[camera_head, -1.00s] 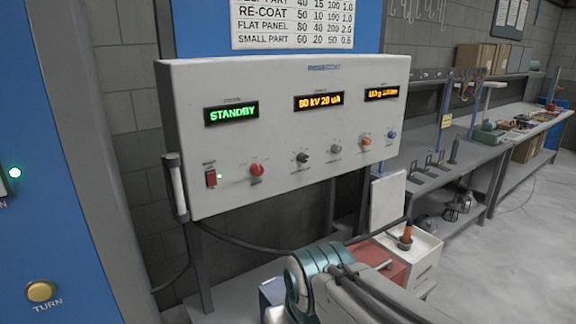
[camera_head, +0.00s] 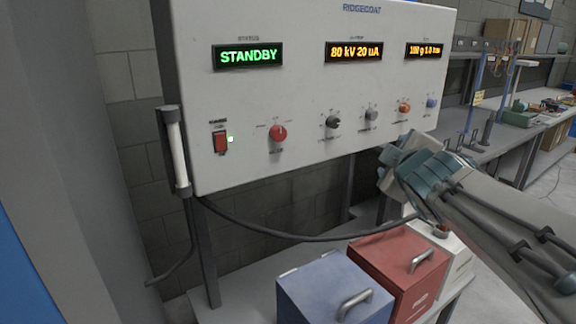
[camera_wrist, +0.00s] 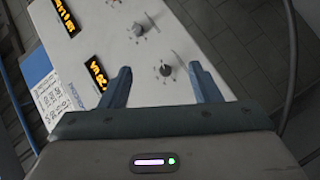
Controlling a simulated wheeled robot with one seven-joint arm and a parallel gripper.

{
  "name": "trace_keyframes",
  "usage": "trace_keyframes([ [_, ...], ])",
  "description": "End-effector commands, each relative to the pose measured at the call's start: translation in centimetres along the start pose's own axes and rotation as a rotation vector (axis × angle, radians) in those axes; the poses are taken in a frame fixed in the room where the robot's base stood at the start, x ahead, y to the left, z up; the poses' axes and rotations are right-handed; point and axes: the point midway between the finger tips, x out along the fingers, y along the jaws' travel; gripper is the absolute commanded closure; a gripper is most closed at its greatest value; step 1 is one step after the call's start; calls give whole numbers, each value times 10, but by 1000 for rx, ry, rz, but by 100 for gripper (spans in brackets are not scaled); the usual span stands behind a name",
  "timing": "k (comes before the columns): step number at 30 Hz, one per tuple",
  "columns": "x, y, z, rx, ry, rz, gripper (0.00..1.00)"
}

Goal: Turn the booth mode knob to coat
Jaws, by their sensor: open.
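The booth control panel (camera_head: 300,95) is a pale box with a row of knobs. The red knob (camera_head: 278,133) sits at the left below the green STANDBY display (camera_head: 248,56), its pale pointer mark near the top. To its right are a dark knob (camera_head: 333,122), a grey knob (camera_head: 371,115), an orange knob (camera_head: 404,108) and a blue knob (camera_head: 431,103). The labels are too small to read. My gripper (camera_wrist: 159,69) is open and empty, facing the panel.
A white rod (camera_head: 178,150) stands at the panel's left edge. Below are a cable (camera_head: 270,232), a blue box (camera_head: 330,285) and a red box (camera_head: 400,265). A workbench (camera_head: 520,130) is at right.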

Motion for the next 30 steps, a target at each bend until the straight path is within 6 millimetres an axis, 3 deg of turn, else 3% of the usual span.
trace_keyframes([
  [1,15,-7,-8,-124,91,53,43],
  [4,27,-5,-42,-384,277,146,43],
  [9,31,-27,-86,-771,553,249,43],
  [12,28,-44,-100,-934,671,278,43],
  [16,25,-59,-108,-1056,766,293,43],
  [22,31,-65,-120,-1102,805,296,43],
  [30,68,-74,-158,-1098,804,294,43],
])
